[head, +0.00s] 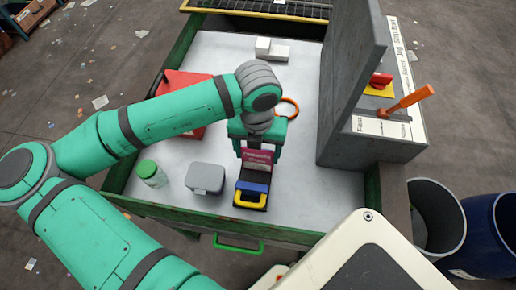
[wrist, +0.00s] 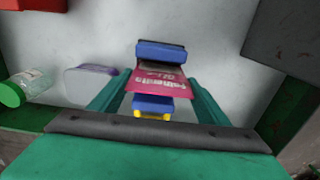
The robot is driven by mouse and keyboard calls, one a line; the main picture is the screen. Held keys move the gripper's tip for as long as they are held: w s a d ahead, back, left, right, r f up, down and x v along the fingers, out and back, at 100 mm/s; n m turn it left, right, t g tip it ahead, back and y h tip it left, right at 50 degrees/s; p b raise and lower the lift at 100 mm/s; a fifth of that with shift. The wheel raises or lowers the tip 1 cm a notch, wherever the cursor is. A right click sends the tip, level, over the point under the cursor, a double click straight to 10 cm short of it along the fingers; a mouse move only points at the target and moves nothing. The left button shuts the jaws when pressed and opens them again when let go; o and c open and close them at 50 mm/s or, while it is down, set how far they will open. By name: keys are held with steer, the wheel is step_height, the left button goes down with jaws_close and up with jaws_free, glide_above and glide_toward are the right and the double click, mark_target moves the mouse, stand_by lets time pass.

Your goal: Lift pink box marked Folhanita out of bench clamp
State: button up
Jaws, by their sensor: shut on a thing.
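The pink box marked Folhanita (head: 257,158) stands in the bench clamp, and its printed face shows in the wrist view (wrist: 160,80). The bench clamp has blue jaws (head: 252,187) and a yellow handle (head: 249,200). In the wrist view a blue jaw (wrist: 160,52) shows on the far side of the box and another blue part (wrist: 152,103) on the near side. My gripper (wrist: 152,95) is over the clamp, with its green fingers on either side of the pink box, shut on it. Whether the box's lower end is still between the jaws is hidden.
A grey box (head: 205,178) and a green-lidded jar (head: 151,173) stand left of the clamp. A red box (head: 185,84), an orange ring (head: 288,108) and white blocks (head: 270,50) lie farther back. A grey panelled stand (head: 352,130) rises on the right.

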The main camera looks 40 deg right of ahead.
steer(key=shift+s+a+r, duration=0.1)
steer(key=shift+s+a, duration=0.2)
steer(key=shift+a, duration=0.05)
steer(key=shift+r, duration=0.1)
step_height(320, 180, up, 8)
steer(key=shift+r, duration=0.15)
stand_by(1.3)
steer(key=shift+c, duration=0.5)
